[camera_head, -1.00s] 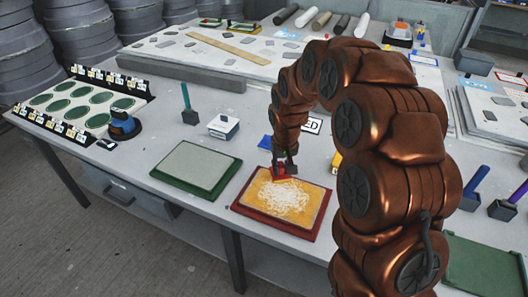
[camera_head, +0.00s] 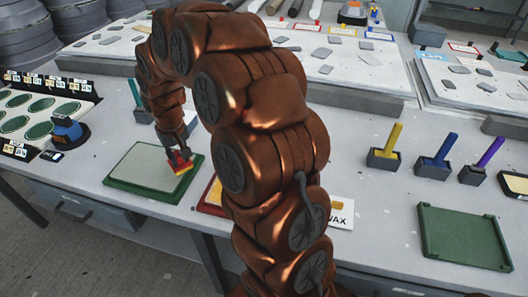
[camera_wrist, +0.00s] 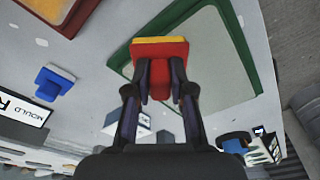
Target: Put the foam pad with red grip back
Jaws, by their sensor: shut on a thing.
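My gripper (camera_head: 179,150) is shut on the foam pad with red grip (camera_head: 181,168). In the wrist view the gripper's two dark fingers (camera_wrist: 160,76) clasp the red grip, and the pad's yellow foam edge (camera_wrist: 160,40) shows beyond it. The pad appears over the right part of the green-framed pale panel (camera_head: 135,165); I cannot tell how high it is above it. The red-framed tray (camera_head: 211,197) is to the right, mostly hidden behind my arm in the head view. Its corner shows in the wrist view (camera_wrist: 70,22).
A blue pad (camera_wrist: 54,82) lies on the table near a mould sign (camera_wrist: 22,108). Yellow (camera_head: 385,146), blue (camera_head: 437,154) and purple (camera_head: 482,161) handled tools stand at the right. An empty green tray (camera_head: 464,238) lies in front of them. Table between is mostly clear.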

